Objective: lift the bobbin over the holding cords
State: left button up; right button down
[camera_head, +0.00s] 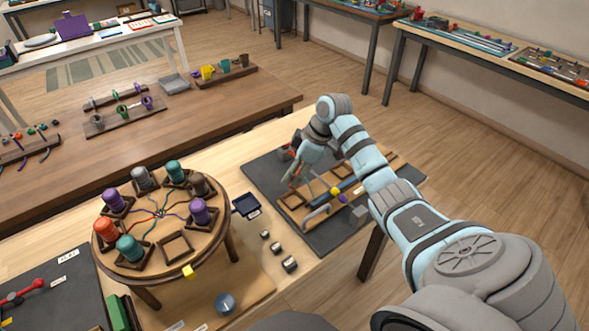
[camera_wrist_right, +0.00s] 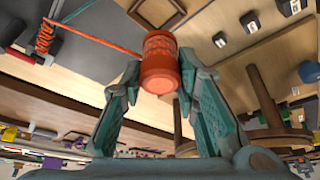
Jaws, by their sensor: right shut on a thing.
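My right gripper (camera_head: 297,166) reaches over the dark mat in the head view. In the right wrist view its two teal fingers (camera_wrist_right: 160,90) are shut on an orange bobbin (camera_wrist_right: 160,62). An orange cord (camera_wrist_right: 95,36) runs from this bobbin to an orange winding (camera_wrist_right: 45,38) at upper left. In the head view, the round braiding stand (camera_head: 185,262) carries several bobbins, among them an orange one (camera_head: 105,231), a grey one (camera_head: 144,178) and a teal one (camera_head: 130,247). Their coloured cords (camera_head: 160,214) meet at its middle. My left gripper is not in view.
One holder (camera_head: 175,246) on the stand's front is empty. The dark mat (camera_head: 330,242) bears a wooden frame (camera_head: 292,198). A dark tray (camera_head: 246,205) and small grey blocks (camera_head: 276,248) lie between stand and mat. A blue round item (camera_head: 224,302) stands in front.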

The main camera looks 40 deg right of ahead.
jog(key=f+b, duration=0.2)
jog(key=w+f+b, duration=0.1)
jog(key=f+b, duration=0.1)
jog(key=shift+f, duration=0.3)
jog(key=shift+d+f+b, duration=0.1)
jog(key=shift+f+b, duration=0.2)
jog(key=shift+b, duration=0.05)
jog(key=shift+s+f, duration=0.2)
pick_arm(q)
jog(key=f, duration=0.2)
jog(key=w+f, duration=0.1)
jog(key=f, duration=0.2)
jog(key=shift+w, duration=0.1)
pick_arm(e)
jog(key=shift+f, duration=0.1)
jog(key=shift+w, duration=0.1)
pick_arm(q)
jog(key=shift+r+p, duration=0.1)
jog(key=shift+p, duration=0.2)
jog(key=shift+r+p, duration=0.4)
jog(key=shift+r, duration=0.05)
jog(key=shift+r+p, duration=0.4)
jog(key=shift+p, duration=0.05)
